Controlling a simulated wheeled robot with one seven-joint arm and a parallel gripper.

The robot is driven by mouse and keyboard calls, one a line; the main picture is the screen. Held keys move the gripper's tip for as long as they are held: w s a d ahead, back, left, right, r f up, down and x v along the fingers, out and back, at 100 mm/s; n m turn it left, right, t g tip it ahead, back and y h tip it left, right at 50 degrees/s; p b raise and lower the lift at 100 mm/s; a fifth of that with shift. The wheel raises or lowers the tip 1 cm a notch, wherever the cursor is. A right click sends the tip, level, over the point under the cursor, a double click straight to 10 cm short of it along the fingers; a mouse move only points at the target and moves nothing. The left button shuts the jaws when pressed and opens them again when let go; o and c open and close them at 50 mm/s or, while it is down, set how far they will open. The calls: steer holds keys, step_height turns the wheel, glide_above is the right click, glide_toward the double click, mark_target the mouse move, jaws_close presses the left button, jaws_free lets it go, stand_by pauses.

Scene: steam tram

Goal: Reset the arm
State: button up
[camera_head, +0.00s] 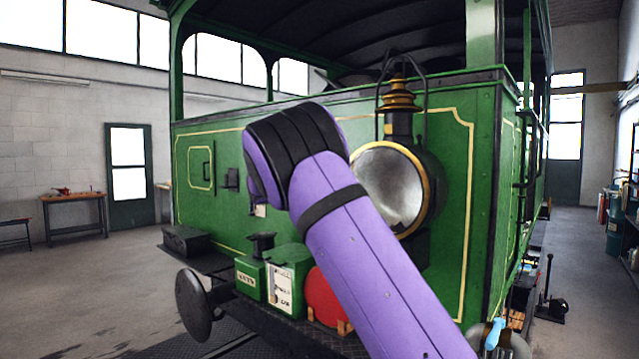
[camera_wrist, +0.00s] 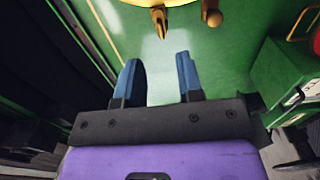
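My purple arm reaches up and across the front of the green steam tram (camera_head: 222,215) in the head view. My gripper is hidden behind the arm there. In the wrist view my gripper (camera_wrist: 160,80) shows two blue fingers standing apart, with nothing between them. Beyond the fingertips lies the tram's green panel (camera_wrist: 215,50), and a yellow or brass part (camera_wrist: 160,20) is just past them at the top. I cannot tell whether the fingers touch anything.
A round headlamp (camera_head: 390,188) with a brass rim is close beside my arm. Green boxes (camera_head: 285,280), a red round object (camera_head: 324,298) and a buffer (camera_head: 193,305) are below it. A workbench (camera_head: 75,200) stands far left. The floor at left is clear.

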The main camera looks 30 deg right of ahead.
steer(key=shift+s+a, duration=0.2)
steer(key=shift+a, duration=0.35)
steer(key=s+d+f+m+g+y, duration=0.2)
steer(key=s+y, duration=0.2)
steer(key=s, duration=0.6)
steer(key=s+d+f+m+g+y, duration=0.1)
steer(key=s+d+f+y, duration=0.2)
steer(key=s, duration=0.7)
steer(key=s+a+f+y, duration=0.2)
steer(key=s+a, duration=0.3)
steer(key=s, duration=0.6)
steer(key=s+a+f+t+y, duration=0.1)
steer(key=s+a+y, duration=0.3)
steer(key=s, duration=0.6)
steer(key=s+a+f+t+y, duration=0.1)
steer(key=s+a+f+y, duration=0.2)
steer(key=s+a, duration=0.5)
steer(key=s+y, duration=0.1)
steer(key=s, duration=0.2)
steer(key=shift+s+a+f+m, duration=0.2)
steer(key=shift+s+m, duration=0.1)
steer(key=shift+m, duration=0.1)
